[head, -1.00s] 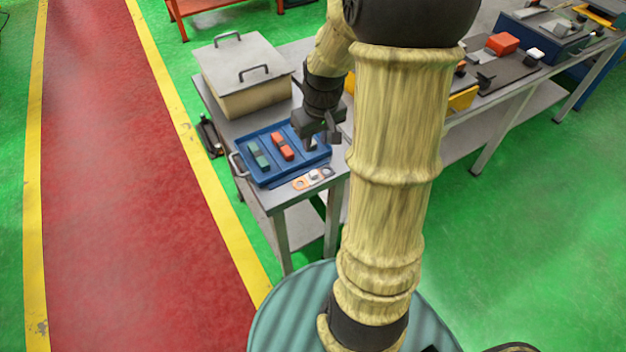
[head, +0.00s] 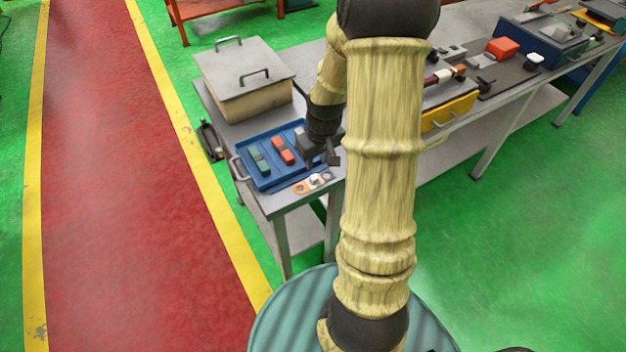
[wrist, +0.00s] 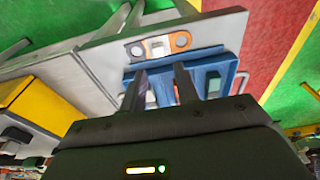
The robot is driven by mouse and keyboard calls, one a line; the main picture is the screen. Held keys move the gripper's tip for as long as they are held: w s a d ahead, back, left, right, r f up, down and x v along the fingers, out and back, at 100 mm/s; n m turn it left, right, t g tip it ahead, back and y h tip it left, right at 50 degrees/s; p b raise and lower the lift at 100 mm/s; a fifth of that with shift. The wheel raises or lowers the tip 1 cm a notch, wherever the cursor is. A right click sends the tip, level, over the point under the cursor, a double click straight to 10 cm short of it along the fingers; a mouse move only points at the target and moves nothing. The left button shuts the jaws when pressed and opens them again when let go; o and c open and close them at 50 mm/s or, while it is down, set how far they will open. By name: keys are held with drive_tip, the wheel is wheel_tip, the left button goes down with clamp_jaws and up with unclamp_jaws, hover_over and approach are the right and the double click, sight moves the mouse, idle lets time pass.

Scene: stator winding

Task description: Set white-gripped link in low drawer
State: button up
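A link with a white grip (head: 315,180) lies at the front edge of the left table, with an orange ring at one end and a dark grey ring at the other. It also shows in the wrist view (wrist: 158,45), beyond my fingertips. My gripper (head: 331,158) is beside the right side of the blue tray, close to the link but apart from it. In the wrist view, its fingers (wrist: 160,78) are spread with a gap between them. A yellow-fronted drawer (head: 450,113) sits under the right bench top. Its inside is partly hidden by my arm.
The blue tray (head: 253,180) holds a green block (head: 260,160) and a red block (head: 283,150). A lidded box (head: 244,75) stands behind it. The right bench carries a red block (head: 501,48) and several small parts. The floor in front is clear.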

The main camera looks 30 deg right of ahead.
sight(314, 177)
drive_tip(key=f, duration=0.4)
drive_tip(key=shift+w+a, duration=0.15)
drive_tip(key=shift+w, duration=0.2)
drive_tip(key=shift+f, duration=0.1)
drive_tip(key=shift+s+d, duration=0.1)
drive_tip(key=shift+d, duration=0.15)
drive_tip(key=shift+w+f+p, duration=0.25)
drive_tip(key=shift+f, duration=0.6)
drive_tip(key=shift+w+f+p, duration=0.2)
drive_tip(key=shift+f, duration=0.7)
drive_tip(key=shift+w+f+p, duration=0.25)
drive_tip(key=shift+f, duration=0.6)
clamp_jaws()
drive_tip(key=shift+r, duration=0.1)
